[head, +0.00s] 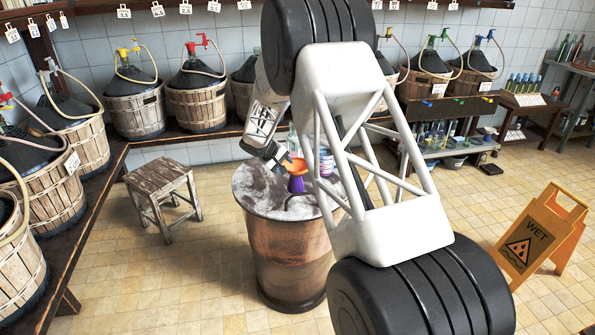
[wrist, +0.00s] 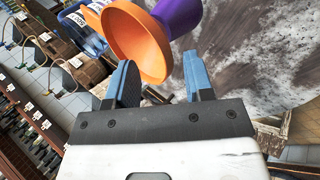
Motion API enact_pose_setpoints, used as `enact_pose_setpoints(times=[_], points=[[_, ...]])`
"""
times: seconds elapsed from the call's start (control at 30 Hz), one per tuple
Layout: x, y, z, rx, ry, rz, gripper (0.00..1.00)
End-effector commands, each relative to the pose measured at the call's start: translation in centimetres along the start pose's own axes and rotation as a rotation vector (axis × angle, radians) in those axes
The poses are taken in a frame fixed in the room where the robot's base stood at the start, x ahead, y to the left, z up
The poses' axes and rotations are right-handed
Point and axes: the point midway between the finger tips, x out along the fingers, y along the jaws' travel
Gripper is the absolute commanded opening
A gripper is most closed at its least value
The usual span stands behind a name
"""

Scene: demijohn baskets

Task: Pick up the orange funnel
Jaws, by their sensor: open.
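The orange funnel (head: 298,165) is above the barrel top (head: 262,198), wide mouth up, with a purple piece (head: 296,184) directly beneath it. Nothing is held.
A clear bottle (head: 293,140) and a labelled jar (head: 326,162) stand close behind the funnel. A wooden stool (head: 160,185) is left of the barrel. A yellow wet-floor sign (head: 541,235) stands at right. Demijohn baskets (head: 135,112) line the wall benches.

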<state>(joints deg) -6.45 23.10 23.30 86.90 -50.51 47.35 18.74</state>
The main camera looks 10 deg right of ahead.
Motion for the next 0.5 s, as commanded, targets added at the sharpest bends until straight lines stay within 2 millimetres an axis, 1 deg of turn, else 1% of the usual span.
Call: enact_pose_setpoints(times=[0.13,0.23,0.37,0.5], points=[[0.2,0.0,0.0,0.0,0.0,0.0,0.48],[0.8,-0.1,0.0,0.0,-0.001,-0.001,0.48],[2.0,-0.1,0.0,0.0,-0.001,-0.001,0.48],[3.7,-0.2,0.0,0.0,-0.002,0.0,0.48]])
